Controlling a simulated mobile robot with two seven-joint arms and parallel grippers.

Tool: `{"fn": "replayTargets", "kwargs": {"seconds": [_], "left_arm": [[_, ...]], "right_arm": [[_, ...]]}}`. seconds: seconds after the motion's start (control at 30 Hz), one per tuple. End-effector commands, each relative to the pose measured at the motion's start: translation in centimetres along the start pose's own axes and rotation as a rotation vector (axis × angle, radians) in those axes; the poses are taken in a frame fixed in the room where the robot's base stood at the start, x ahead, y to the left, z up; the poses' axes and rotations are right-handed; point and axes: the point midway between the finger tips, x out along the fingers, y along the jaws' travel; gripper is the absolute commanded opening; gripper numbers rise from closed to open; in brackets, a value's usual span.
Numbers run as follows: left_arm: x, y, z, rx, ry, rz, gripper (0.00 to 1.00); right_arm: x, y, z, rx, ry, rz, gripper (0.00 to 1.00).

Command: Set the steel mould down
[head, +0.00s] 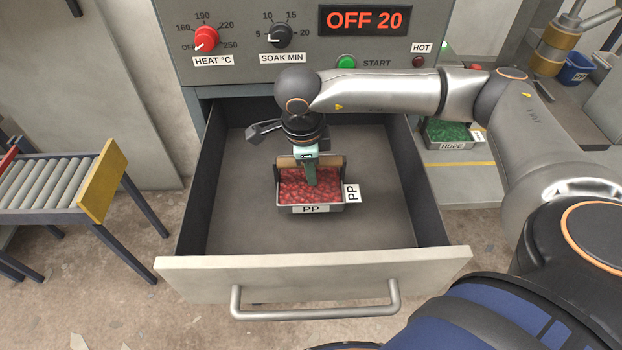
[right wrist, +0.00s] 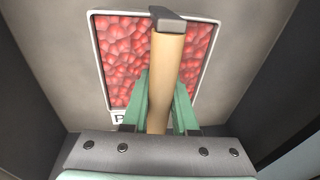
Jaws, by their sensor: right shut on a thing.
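The steel mould (head: 283,209) is a shallow metal tray filled with red lumps and labelled PP. It is inside the open drawer (head: 240,200), near the middle and level. I cannot tell whether its underside touches the drawer floor. My right gripper (head: 310,180) reaches down from above with green fingers. In the right wrist view the fingers (right wrist: 160,108) are shut on the mould's tan handle (right wrist: 166,75), which spans above the red fill. The mould's rim (right wrist: 103,62) also shows there. The gripper hides part of the mould. My left gripper is not in view.
The drawer's front panel (head: 190,268) with its bar handle (head: 315,314) is nearest me. Bare floor surrounds the mould. The oven panel (head: 350,55) above reads OFF 20. A roller stand (head: 45,185) is left; a green-filled HDPE tray (head: 447,133) is right.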

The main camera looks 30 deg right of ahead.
Motion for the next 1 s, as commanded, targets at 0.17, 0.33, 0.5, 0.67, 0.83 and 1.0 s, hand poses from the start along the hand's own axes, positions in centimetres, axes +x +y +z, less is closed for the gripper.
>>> {"fn": "replayTargets", "kwargs": {"seconds": [0.17,0.33,0.5,0.67,0.83,1.0], "left_arm": [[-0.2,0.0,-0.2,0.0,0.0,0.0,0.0],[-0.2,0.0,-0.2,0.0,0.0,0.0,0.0],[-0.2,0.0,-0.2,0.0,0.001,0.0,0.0],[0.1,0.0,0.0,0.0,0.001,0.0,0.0],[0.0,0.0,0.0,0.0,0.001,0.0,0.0],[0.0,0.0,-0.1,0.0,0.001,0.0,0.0]], "right_arm": [[2.2,0.3,0.2,0.0,0.002,0.002,0.0],[3.2,0.4,0.3,0.0,-0.001,-0.001,0.0],[3.2,0.4,0.3,0.0,-0.001,-0.001,0.0],[3.6,0.6,0.3,-0.001,0.002,0.001,0.3],[3.5,0.6,0.3,-0.001,0.002,0.002,0.49],[3.5,0.6,0.3,0.0,0.002,0.002,0.57]]}}
